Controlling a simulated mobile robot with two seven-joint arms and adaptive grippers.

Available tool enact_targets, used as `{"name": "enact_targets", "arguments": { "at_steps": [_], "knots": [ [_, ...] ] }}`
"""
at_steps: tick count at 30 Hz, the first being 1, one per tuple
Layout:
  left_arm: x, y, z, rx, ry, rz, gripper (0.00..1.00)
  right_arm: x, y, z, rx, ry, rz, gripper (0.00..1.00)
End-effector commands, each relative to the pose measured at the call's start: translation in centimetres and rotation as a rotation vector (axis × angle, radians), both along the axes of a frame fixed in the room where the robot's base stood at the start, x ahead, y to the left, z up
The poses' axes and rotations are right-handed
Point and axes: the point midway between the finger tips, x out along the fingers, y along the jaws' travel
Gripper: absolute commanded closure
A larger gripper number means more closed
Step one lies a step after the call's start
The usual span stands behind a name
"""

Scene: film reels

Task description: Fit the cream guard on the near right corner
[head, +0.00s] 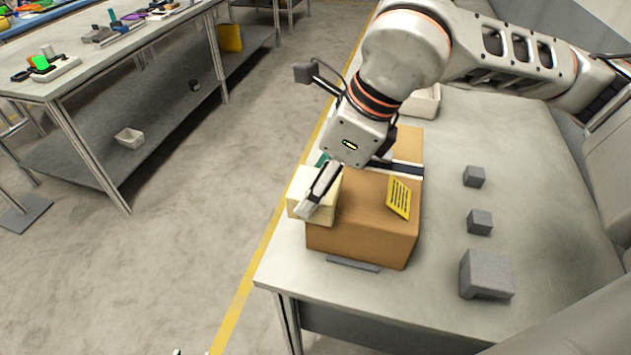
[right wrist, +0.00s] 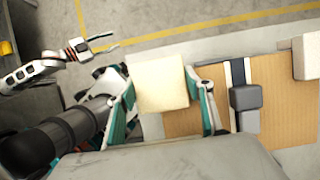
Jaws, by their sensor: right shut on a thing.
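The cream guard (head: 302,190) is a pale block at the left side of the brown box (head: 350,235) in the head view, by a top corner. My right gripper (head: 321,190) is shut on it from above. The right wrist view shows the guard (right wrist: 162,83) between the two fingers, overlapping the box's end (right wrist: 190,122). I cannot tell whether it is seated against the box or slightly apart. My left gripper (right wrist: 98,43) is in the right wrist view, open and empty, over the floor and away from the box.
Several grey blocks, among them a large one (head: 487,275), stand on the table (head: 540,215) right of the box. A dark strap (right wrist: 238,72) and grey block (right wrist: 245,97) are on the box. A pale bin (head: 425,103) is behind. Another workbench (head: 120,45) stands across the aisle.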

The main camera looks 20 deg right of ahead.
Motion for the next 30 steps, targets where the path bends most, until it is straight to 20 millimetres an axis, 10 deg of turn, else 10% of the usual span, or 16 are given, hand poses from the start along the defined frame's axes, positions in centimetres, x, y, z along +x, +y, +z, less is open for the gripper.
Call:
{"name": "enact_targets", "arguments": {
  "at_steps": [16, 17, 19, 30],
  "knots": [
    [0.1, 0.3, -1.0, 0.014, 0.001, -0.002, 0.61, 0.0, 0.0, -1.2, 0.001, 0.001, 0.000, 0.70],
    [0.1, 0.3, -1.0, 0.014, 0.000, -0.002, 0.61, 0.0, 0.0, -1.2, 0.000, 0.000, 0.000, 0.46],
    [0.2, 0.3, -0.9, 0.014, -0.001, -0.002, 0.61, 0.0, 0.0, -1.2, 0.000, 0.000, 0.000, 0.32],
    [0.3, 0.3, -0.6, 0.012, -0.005, -0.001, 0.61, 0.0, 0.0, -1.0, 0.000, 0.000, 0.000, 0.32]
  ]
}}
